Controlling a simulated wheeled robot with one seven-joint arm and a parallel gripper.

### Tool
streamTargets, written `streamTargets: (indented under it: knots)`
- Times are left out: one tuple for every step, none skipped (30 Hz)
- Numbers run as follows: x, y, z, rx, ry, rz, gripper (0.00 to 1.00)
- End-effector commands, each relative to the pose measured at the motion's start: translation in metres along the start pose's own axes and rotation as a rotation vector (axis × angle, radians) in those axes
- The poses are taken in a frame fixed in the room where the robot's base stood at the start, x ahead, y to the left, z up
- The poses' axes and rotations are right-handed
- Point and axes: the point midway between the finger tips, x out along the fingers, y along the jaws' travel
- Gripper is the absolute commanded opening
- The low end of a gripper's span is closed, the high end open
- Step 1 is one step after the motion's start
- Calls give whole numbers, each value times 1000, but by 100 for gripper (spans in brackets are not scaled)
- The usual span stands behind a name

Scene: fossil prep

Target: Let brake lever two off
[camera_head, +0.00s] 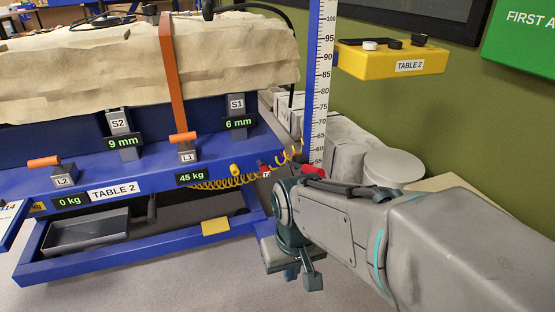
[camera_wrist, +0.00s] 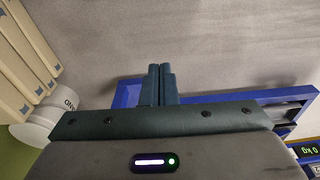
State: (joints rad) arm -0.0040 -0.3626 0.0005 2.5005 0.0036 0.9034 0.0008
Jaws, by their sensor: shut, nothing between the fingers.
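An orange-handled lever labelled L2 (camera_head: 45,162) stands on a grey block at the left of the blue table's rail. No label in view reads "brake". A similar lever labelled L1 (camera_head: 183,138) stands further right, where an orange strap comes down. Readouts show 0 kg (camera_head: 71,201) by L2 and 45 kg (camera_head: 192,177) by L1. My gripper (camera_head: 303,279) hangs low, right of the table's end and well apart from both levers. In the wrist view, its fingers (camera_wrist: 160,84) are together and empty, in front of a blue frame bar and the floor.
The blue table (camera_head: 130,172) carries a large pale block (camera_head: 120,65). A coiled yellow hose (camera_head: 240,183) hangs at its right end, near a tall ruler (camera_head: 318,90). A yellow control box (camera_head: 390,60) is on the right. A grey tray (camera_head: 85,233) sits below; floor in front is clear.

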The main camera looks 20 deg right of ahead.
Motion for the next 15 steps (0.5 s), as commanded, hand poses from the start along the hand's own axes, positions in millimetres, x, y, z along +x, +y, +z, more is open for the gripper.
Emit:
streamTargets:
  knots:
    - [0,0,0,0,0,0,0]
    - [0,0,0,0,0,0,0]
    - [0,0,0,1,-2,-1,0]
    - [1,0,0,5,-7,-4,0]
    - [2,0,1,12,-15,-8,0]
    - [4,0,2,25,-34,-18,0]
    - [6,-1,3,38,-53,-29,0]
    - [8,-3,5,57,-76,-44,0]
    - [12,-6,7,88,-115,-69,0]
    - [16,-7,9,116,-151,-93,0]
    - [19,-9,11,148,-188,-122,0]
    - [24,-12,14,194,-243,-166,0]
    - [27,-15,16,235,-285,-204,0]
    - [30,-18,17,276,-327,-246,0]
    - [33,-22,18,332,-381,-305,0]
